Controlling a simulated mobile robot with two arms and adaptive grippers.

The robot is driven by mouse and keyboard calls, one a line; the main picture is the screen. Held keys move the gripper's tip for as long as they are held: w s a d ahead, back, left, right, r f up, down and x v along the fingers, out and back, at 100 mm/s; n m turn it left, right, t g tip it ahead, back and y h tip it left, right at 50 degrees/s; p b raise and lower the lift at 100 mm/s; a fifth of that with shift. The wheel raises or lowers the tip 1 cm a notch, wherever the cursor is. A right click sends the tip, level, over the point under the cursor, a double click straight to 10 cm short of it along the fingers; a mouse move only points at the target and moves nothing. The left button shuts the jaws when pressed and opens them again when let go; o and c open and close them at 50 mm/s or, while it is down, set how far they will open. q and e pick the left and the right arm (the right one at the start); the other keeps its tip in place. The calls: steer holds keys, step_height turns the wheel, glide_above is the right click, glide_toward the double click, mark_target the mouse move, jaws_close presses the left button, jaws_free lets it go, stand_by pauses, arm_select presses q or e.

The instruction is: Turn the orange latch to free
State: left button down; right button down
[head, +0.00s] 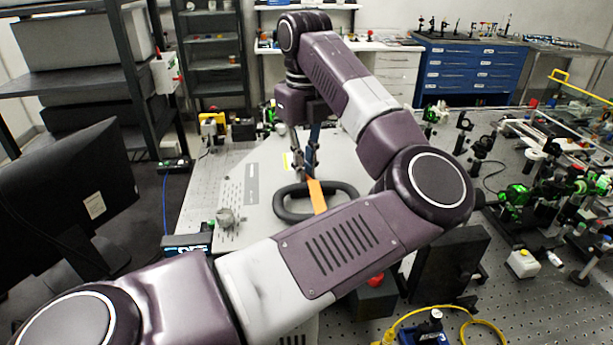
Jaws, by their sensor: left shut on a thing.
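The orange latch (317,198) is a flat orange strip in the middle of the head view. It lies across a dark, rounded loop handle (290,212) on a pale grey surface. My left gripper (305,172) reaches down over it from behind, and its fingers are shut on the latch's far end. The fingertips partly hide that end. My left forearm crosses in front and hides the near side of the surface. My right gripper is not in view.
A monitor (65,200) stands at the left in front of dark shelving (75,85). A small grey knob (227,217) is on the pale surface. An optical breadboard with several green and black mounts (515,195) fills the right. A yellow cable (440,312) lies at front right.

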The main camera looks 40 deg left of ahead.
arm_select(q)
steer(key=n, duration=0.1)
steer(key=n+b, duration=0.1)
steer(key=n, duration=0.1)
steer(key=n+b, duration=0.1)
steer(key=shift+s+n, duration=0.25)
steer(key=shift+n, duration=0.05)
steer(key=n, duration=0.3)
steer(key=shift+s+b, duration=0.2)
steer(key=shift+b, duration=0.15)
steer(key=shift+s+n, duration=0.1)
steer(key=shift+n, duration=1.1)
steer(key=shift+d, duration=0.1)
steer(key=c, duration=2.1)
jaws_free()
